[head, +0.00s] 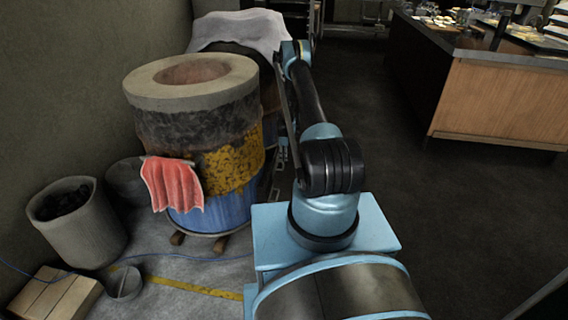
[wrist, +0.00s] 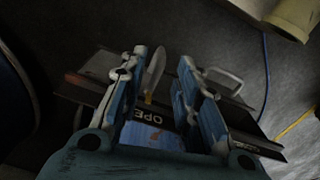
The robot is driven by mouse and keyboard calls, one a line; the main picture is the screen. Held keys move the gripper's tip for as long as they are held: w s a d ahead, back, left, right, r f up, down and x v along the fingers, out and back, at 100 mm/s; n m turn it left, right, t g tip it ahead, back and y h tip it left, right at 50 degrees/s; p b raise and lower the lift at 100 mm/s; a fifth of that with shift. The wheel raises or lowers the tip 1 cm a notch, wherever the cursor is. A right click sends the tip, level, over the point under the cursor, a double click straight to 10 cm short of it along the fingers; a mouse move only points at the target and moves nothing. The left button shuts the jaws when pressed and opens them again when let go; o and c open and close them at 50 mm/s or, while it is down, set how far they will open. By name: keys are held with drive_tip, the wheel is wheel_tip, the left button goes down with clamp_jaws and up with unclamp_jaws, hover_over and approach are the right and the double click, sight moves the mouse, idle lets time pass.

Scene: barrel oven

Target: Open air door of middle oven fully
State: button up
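In the head view a barrel oven (head: 212,150), grey on top, yellow in the middle and blue below, stands at left. A second dark barrel with a white cloth (head: 240,30) is behind it, partly hidden; I cannot tell which is the middle one. In the wrist view my gripper (wrist: 163,60) is open, its blue fingers apart over a dark panel (wrist: 255,143) with partly hidden letters "OPE". A thin pale upright piece (wrist: 154,72) shows between the fingers, with no clear contact. The air door's position is unclear. My gripper is hidden in the head view.
A red cloth (head: 172,184) hangs on the near barrel. A wooden counter (head: 500,100) is at right. Dark floor (head: 430,220) between is clear.

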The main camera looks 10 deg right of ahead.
drive_tip(key=shift+r, duration=2.85)
drive_tip(key=shift+r, duration=0.1)
drive_tip(key=s+r+m, duration=0.2)
drive_tip(key=s+r, duration=0.1)
drive_tip(key=r, duration=0.8)
drive_tip(key=s+r+m, duration=0.1)
drive_tip(key=s+r, duration=0.3)
drive_tip(key=r, duration=0.6)
drive_tip(key=s+r+m, duration=0.2)
drive_tip(key=s+r, duration=0.1)
drive_tip(key=r, duration=0.8)
drive_tip(key=s+r+m+t, duration=0.1)
drive_tip(key=s+r+m, duration=0.1)
drive_tip(key=s+r, duration=0.6)
drive_tip(key=s+r+m, duration=0.2)
drive_tip(key=s+r, duration=0.4)
drive_tip(key=s, duration=0.4)
drive_tip(key=s+r+m, duration=0.2)
drive_tip(key=s+m, duration=0.1)
drive_tip(key=s, duration=0.9)
drive_tip(key=s+f+m, duration=0.2)
drive_tip(key=s+f, duration=0.1)
drive_tip(key=s, duration=0.6)
drive_tip(key=s+f+m+t, duration=0.1)
drive_tip(key=s+f, duration=0.3)
drive_tip(key=s, duration=0.6)
drive_tip(key=shift+m, duration=0.7)
